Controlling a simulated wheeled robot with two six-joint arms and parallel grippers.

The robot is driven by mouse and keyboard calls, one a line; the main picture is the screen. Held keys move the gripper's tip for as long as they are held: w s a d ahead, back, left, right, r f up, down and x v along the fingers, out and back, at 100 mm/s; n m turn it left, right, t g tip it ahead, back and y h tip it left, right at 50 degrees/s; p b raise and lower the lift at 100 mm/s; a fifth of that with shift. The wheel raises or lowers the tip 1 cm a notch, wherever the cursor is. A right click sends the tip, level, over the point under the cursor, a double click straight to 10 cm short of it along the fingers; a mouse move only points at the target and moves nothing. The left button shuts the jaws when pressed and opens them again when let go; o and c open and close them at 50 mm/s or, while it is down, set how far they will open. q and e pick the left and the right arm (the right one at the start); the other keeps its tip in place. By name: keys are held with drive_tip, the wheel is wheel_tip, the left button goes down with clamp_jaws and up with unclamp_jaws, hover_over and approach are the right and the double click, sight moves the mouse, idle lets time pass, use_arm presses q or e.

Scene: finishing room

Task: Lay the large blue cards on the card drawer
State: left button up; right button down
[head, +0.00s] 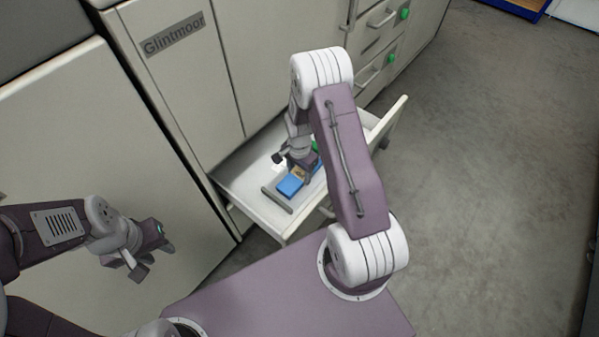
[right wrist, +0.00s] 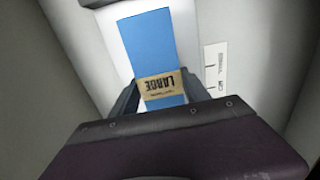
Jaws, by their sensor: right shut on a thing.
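A blue card pack (head: 290,186) with a tan band marked LARGE is in the open white card drawer (head: 254,207). The pack (right wrist: 147,45) runs away from my right gripper in the right wrist view, with its band (right wrist: 161,86) between the fingers. My right gripper (head: 298,172) reaches down into the drawer and is shut on the pack. I cannot tell whether the pack touches the drawer floor. My left gripper (head: 142,260) is empty, out to the left of the drawer; its jaws look apart.
A grey bar (head: 277,200) lies in the drawer beside the pack. A white label with print (right wrist: 215,70) lies to its right in the right wrist view. Cabinet fronts (head: 185,80) stand behind and left, and closed drawers with green marks (head: 376,45) beyond. Open floor (head: 480,150) is at right.

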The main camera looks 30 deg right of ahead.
sight(299, 174)
drive_tip(key=c, duration=0.5)
unclamp_jaws()
wheel_tip(299, 174, up, 13)
drive_tip(key=p, duration=0.6)
drive_tip(key=s+a+r+n, duration=0.2)
drive_tip(key=s+r+n, duration=0.1)
drive_tip(key=s+n, duration=0.1)
drive_tip(key=s+a+r+n, duration=0.3)
drive_tip(key=s+n, duration=0.1)
drive_tip(key=s+a+r+n+t, duration=0.1)
drive_tip(key=s+a+r+n, duration=0.1)
drive_tip(key=s+r+n, duration=0.1)
drive_tip(key=shift+s+a+r+n, duration=0.15)
drive_tip(key=shift+s+n, duration=0.3)
drive_tip(key=shift+n, duration=0.1)
drive_tip(key=shift+s+a+r+n, duration=0.1)
drive_tip(key=shift+s+r+n, duration=0.05)
drive_tip(key=shift+s+n, duration=0.35)
drive_tip(key=shift+w+r, duration=0.1)
